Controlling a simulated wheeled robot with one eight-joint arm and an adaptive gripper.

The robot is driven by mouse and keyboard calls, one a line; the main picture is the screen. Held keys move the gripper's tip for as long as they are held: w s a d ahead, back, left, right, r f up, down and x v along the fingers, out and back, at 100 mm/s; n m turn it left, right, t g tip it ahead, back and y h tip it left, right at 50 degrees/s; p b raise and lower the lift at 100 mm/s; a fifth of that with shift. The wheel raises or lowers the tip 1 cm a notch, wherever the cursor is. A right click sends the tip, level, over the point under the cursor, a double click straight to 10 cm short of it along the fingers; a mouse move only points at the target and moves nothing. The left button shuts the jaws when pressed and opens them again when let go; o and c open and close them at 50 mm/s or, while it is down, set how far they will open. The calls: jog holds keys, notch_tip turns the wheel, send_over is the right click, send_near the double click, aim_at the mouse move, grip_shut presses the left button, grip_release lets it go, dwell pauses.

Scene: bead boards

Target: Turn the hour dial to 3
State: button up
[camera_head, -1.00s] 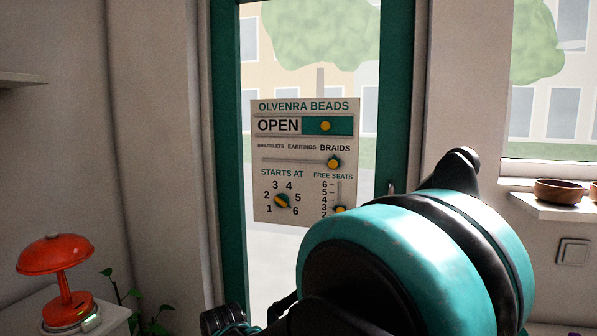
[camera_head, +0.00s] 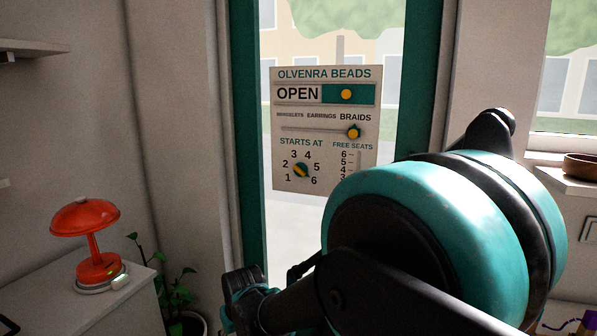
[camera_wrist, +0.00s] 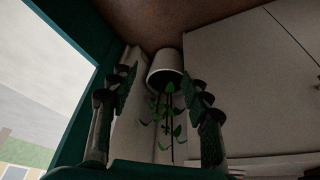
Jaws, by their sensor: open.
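The hour dial (camera_head: 301,170) is a small round knob with a yellow stripe, under "STARTS AT" on the sign board (camera_head: 322,187), ringed by the numbers 1 to 6. The stripe slants from upper left to lower right; I cannot tell which end is the pointer. My gripper (camera_wrist: 160,80) is open in the wrist view, its two dark fingers apart with nothing held between them. The wrist view does not show the dial or the board. In the head view my arm's end is low, below the board and clear of it.
The board hangs on a glass door with a green frame (camera_head: 246,150). It also bears an OPEN slider (camera_head: 346,94), a braids slider (camera_head: 353,132) and a seats scale, partly hidden by my arm. A red lamp (camera_head: 85,217) and a potted plant (camera_head: 175,290) stand at left.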

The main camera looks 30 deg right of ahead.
jog(key=o, duration=0.4)
jog(key=w+d+r+m, duration=0.1)
jog(key=w+d+r, duration=0.1)
jog(key=w+d+r+m+t+h, duration=0.1)
jog(key=w+d+r, duration=0.1)
jog(key=w, duration=0.1)
jog(key=w+d+r+m+t, duration=0.1)
jog(key=w+d+r, duration=0.1)
jog(key=shift+w+d+m+h, duration=0.1)
jog(key=shift+w+m+h, duration=0.1)
jog(key=shift+m+h, duration=0.2)
jog(key=m+t+h, duration=0.5)
jog(key=m+h, duration=0.2)
jog(key=m, duration=0.4)
send_near(299, 171)
jog(key=x, duration=0.9)
jog(key=shift+r, duration=0.1)
jog(key=c, duration=1.2)
